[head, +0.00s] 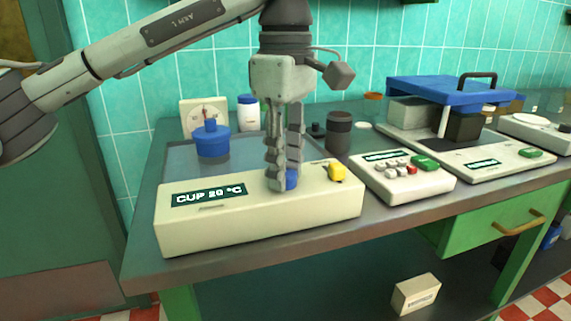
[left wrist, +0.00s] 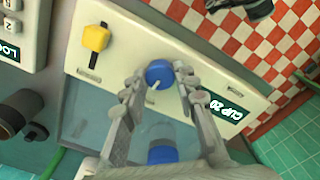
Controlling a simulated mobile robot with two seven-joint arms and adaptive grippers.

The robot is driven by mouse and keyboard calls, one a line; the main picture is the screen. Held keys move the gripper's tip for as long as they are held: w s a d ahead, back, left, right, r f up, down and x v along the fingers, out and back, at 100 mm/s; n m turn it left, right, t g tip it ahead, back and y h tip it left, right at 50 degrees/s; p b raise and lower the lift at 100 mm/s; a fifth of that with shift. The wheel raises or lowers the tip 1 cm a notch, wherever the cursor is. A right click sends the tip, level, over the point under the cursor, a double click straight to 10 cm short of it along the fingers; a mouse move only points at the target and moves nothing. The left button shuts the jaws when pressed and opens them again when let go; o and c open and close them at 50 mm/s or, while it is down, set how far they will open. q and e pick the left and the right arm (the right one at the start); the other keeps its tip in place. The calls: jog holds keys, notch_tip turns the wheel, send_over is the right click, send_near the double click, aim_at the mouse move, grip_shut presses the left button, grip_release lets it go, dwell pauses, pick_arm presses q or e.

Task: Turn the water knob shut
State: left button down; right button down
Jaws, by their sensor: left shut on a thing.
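A cream control box (head: 260,213) with a "CUP 20 °C" display (head: 209,195) stands at the front of the bench. A round blue knob (head: 292,180) is on its top, mostly hidden by my fingers in the head view. My left gripper (head: 283,184) points straight down and is shut on the blue knob. In the left wrist view the blue knob (left wrist: 160,73), with a pale pointer mark, sits between the fingertips (left wrist: 158,78). A yellow knob (head: 338,172) is on the box's right end, apart from the gripper. My right gripper is not in view.
A shallow bath (head: 180,160) behind the box holds a blue-lidded pot (head: 212,139). A dark cylinder (head: 339,132) stands behind the yellow knob. A keypad unit (head: 400,178) and a scale-like device (head: 482,163) stand to the right. The bench's front edge is close.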

aim_at(285, 173)
pick_arm(q)
jog(key=shift+n, duration=0.5)
jog(key=c, duration=1.2)
grip_release()
jog(key=shift+o, duration=0.2)
notch_tip(285, 173, up, 12)
